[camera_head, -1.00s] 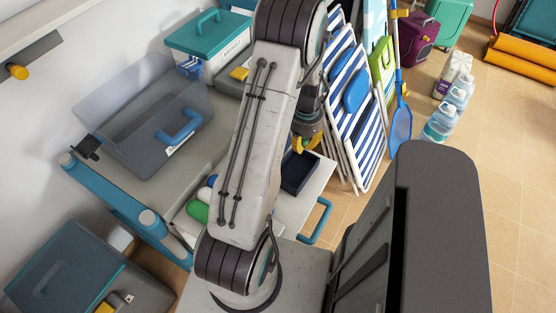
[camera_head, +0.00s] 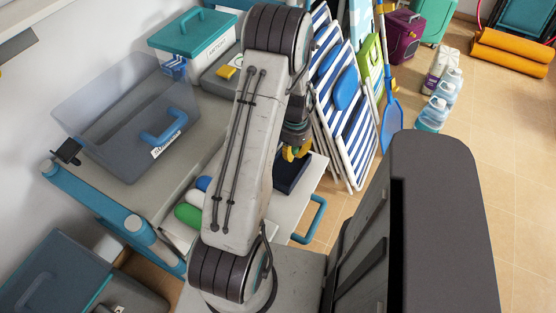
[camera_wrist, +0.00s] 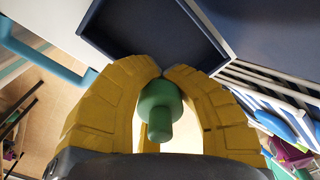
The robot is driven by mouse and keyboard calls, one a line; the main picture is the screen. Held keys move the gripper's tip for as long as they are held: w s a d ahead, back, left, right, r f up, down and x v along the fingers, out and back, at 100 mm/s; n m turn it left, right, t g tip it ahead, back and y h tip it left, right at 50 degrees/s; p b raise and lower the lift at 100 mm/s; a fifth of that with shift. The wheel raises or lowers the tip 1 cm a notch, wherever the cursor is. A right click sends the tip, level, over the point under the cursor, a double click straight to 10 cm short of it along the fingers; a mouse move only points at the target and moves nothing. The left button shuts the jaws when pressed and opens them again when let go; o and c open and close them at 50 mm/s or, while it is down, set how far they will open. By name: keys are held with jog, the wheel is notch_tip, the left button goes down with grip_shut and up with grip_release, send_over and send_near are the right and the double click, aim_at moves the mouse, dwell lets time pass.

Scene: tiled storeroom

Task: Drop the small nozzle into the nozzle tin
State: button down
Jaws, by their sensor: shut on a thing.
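The small nozzle (camera_wrist: 158,105) is green, with a wide round head and a narrower stub, and shows between the yellow fingers in the wrist view. My gripper (camera_wrist: 162,72) is shut on it. In the head view my gripper (camera_head: 297,152) is partly hidden behind my arm, and the nozzle cannot be made out. A dark navy open box (camera_head: 291,176), seemingly the nozzle tin, sits on a pale surface just below the gripper. In the wrist view this box (camera_wrist: 140,42) lies beyond the fingertips, with its inside looking empty where visible.
A green item (camera_head: 188,215) lies left of my arm. A grey see-through bin (camera_head: 120,125) and a teal-lidded box (camera_head: 193,35) stand on the cart top. A blue handle (camera_head: 313,220) juts at right. Striped folding chairs (camera_head: 345,110) lean close behind the navy box.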

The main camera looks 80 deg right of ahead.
jog(key=c, duration=1.2)
grip_release()
jog(key=shift+r, duration=0.1)
notch_tip(320, 180, up, 12)
jog(key=shift+f, duration=0.1)
dwell(0.4)
